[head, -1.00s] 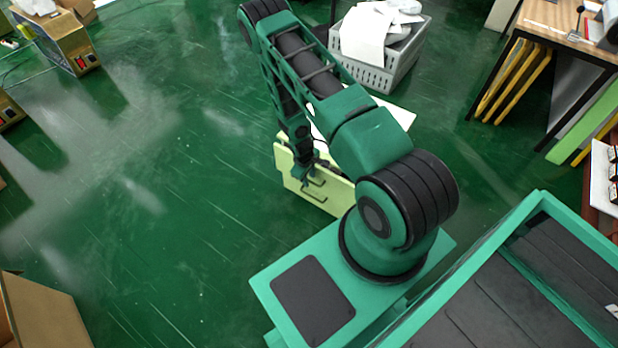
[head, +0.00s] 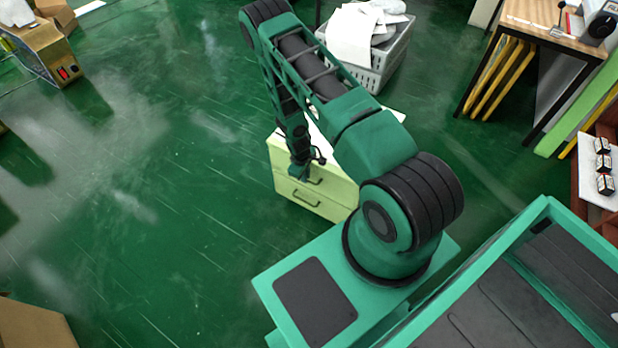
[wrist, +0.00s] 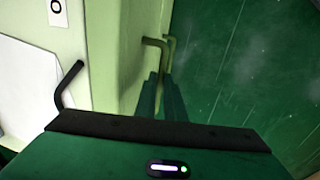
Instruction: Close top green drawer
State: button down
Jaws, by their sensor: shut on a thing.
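The pale green cabinet (head: 337,209) stands on the floor in the head view, partly hidden behind my arm. My gripper (head: 302,174) is at the top drawer's front. In the wrist view, my fingers (wrist: 161,92) are shut on the top drawer's bent handle (wrist: 154,42), against the pale green front (wrist: 118,50). The lower drawer (head: 325,208) shows its own handle (head: 303,198) and looks shut.
A grey basket (head: 375,75) holding white items stands behind the cabinet. A wooden table (head: 550,32) is at the upper right. A brown box (head: 35,325) sits at the lower left. The green floor left of the cabinet is clear.

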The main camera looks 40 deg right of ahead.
jog(key=shift+w+d, duration=0.1)
jog(key=shift+d, duration=0.35)
jog(key=c, duration=1.8)
grip_release()
jog(key=shift+c, duration=0.2)
jog(key=shift+a, duration=0.15)
jog(key=shift+r, duration=0.1)
jog(key=shift+r, duration=0.3)
notch_tip(320, 180, up, 10)
jog(key=a, duration=0.1)
jog(key=shift+s+a, duration=0.4)
jog(key=shift+f, duration=0.1)
